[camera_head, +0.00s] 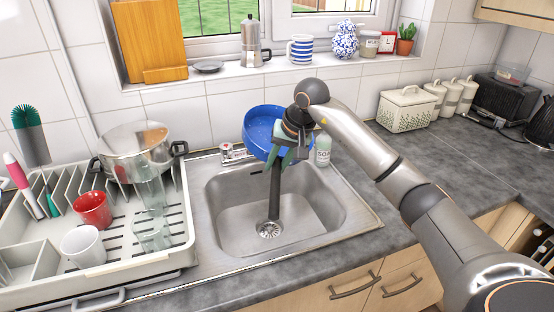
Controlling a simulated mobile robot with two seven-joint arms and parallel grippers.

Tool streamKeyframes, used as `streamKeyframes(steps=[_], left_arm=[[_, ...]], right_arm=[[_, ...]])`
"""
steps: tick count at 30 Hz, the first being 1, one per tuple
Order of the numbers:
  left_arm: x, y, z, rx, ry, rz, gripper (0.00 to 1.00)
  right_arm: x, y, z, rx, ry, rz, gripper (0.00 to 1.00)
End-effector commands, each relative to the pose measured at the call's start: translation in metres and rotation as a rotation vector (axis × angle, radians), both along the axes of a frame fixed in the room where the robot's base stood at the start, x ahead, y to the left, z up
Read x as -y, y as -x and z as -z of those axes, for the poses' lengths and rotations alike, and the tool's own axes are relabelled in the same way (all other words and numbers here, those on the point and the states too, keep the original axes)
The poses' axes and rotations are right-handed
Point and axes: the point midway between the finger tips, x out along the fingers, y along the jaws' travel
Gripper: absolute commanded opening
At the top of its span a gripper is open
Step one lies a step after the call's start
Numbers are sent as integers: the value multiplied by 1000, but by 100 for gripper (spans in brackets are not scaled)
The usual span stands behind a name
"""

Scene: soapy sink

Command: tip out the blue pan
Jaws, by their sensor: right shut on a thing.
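The blue pan (257,131) is held in the air over the back of the sink. It is steeply tilted, with its round body up and its dark handle (275,190) pointing down toward the drain. My right gripper (286,150) is shut on the pan near where the handle meets the body, and hides part of its right side. The steel sink (229,213) below shows a bare basin with a drain (270,229); I see no water in it. My left gripper is not in view.
A dish rack (119,261) with a steel pot (136,149), a red cup (93,210), a white cup (83,246) and glasses stands left of the sink. The tap (232,153) and a soap bottle (323,151) are behind it. The right counter is mostly clear.

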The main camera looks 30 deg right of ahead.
Motion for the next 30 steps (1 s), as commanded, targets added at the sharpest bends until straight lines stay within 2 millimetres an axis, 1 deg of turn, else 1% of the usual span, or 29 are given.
streamKeyframes(steps=[1, 2, 9, 15, 21, 30], left_arm=[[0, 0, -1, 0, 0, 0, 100], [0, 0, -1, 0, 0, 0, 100], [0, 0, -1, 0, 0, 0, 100], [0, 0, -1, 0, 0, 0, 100], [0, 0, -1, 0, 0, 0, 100], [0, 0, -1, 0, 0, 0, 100]], right_arm=[[-1, -2, -6, -24, 10, -1, 0], [-1, -2, -7, -45, 17, 0, 0], [-2, -3, -9, -214, 75, -1, 0], [-2, -4, -10, -314, 109, -2, 0], [-1, -3, -11, -361, 127, -1, 0], [-1, -2, -10, -372, 130, -1, 0]])
